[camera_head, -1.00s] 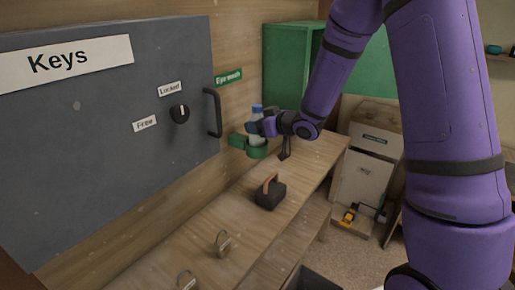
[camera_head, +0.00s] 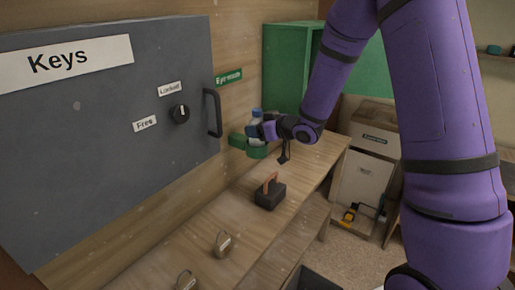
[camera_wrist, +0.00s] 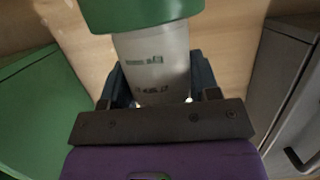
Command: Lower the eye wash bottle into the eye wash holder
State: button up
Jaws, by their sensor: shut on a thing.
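The eye wash bottle (camera_wrist: 155,65) is whitish and translucent with green print. The green eye wash holder (camera_head: 257,153) is fixed to the wall below my gripper. In the wrist view the holder (camera_wrist: 140,14) covers the bottle's lower end, so how deep the bottle sits in it is hidden. The bottle looks about upright.
A grey key cabinet (camera_head: 90,130) stands out from the wall at left. A green cabinet (camera_head: 285,70) is behind my gripper. Below, the wooden bench (camera_head: 215,205) carries a black block with an orange handle (camera_head: 270,192) and padlocks (camera_head: 222,244).

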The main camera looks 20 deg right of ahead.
jog(key=o, duration=1.2)
jog(key=shift+c, duration=0.2)
jog(key=s+d+r+m+h, duration=0.2)
jog(key=s+d+r+h, duration=0.35)
jog(key=s+r, duration=0.2)
jog(key=s+d+r+m+h, duration=0.35)
jog(key=s+d+r, duration=0.3)
jog(key=s, duration=0.25)
jog(key=s+a+r+g, duration=0.1)
jog(key=s+g, duration=0.1)
jog(key=s, duration=0.5)
jog(key=s+a+r+m+g, duration=0.1)
jog(key=s+a+g, duration=0.1)
jog(key=s, duration=0.5)
jog(key=s+a+r+g, duration=0.1)
jog(key=s+r+g, duration=0.1)
jog(key=s, duration=0.6)
jog(key=shift+a+m+g, duration=0.3)
jog(key=shift+m, duration=0.05)
